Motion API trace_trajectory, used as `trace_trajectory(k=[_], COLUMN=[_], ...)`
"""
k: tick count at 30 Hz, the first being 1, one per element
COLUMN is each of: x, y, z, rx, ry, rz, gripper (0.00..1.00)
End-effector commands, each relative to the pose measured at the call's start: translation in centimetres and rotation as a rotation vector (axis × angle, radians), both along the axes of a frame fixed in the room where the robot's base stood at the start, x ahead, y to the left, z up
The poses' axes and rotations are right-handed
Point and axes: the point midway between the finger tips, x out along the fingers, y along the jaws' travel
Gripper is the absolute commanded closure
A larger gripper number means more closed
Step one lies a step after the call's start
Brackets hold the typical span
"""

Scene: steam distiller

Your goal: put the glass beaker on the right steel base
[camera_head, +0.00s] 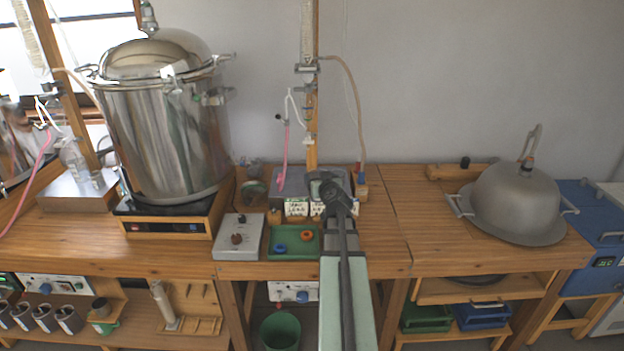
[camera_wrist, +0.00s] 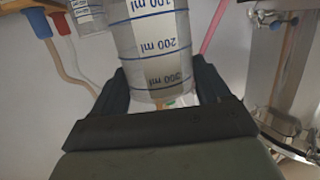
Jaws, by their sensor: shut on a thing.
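My gripper (camera_wrist: 160,88) is shut on the glass beaker (camera_wrist: 152,42), which has blue ml markings and sits between the two dark fingers in the wrist view. In the head view my gripper (camera_head: 326,182) is over the middle of the bench, in front of the wooden post; my arm hides most of the beaker there. The right steel base (camera_head: 292,184) is a grey box behind the labelled white blocks, partly covered by my gripper. I cannot tell whether the beaker touches it. The left steel base (camera_head: 62,192) carries clear glassware (camera_head: 75,158).
A big steel pot (camera_head: 160,125) stands on a heater at left. A wooden post (camera_head: 312,90) with clamps, tubing and a pink hose (camera_head: 284,160) rises behind the right base. A grey control box (camera_head: 238,238) and green tray (camera_head: 292,243) lie in front. A domed lid (camera_head: 518,200) sits right.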

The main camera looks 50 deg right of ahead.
Motion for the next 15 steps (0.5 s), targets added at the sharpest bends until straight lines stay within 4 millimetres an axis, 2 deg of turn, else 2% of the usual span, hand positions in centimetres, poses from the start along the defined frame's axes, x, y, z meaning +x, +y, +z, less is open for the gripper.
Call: trace_trajectory(k=[9,13,15], x=[2.9,3.2,2.8], y=[-2.1,-2.6,-2.9], z=[-1.2,-1.2,-1.2], rx=[0.001,0.000,0.000], ry=[-0.002,-0.002,-0.001], rz=[0.222,0.323,0.371], gripper=[0.73,0.73,0.73])
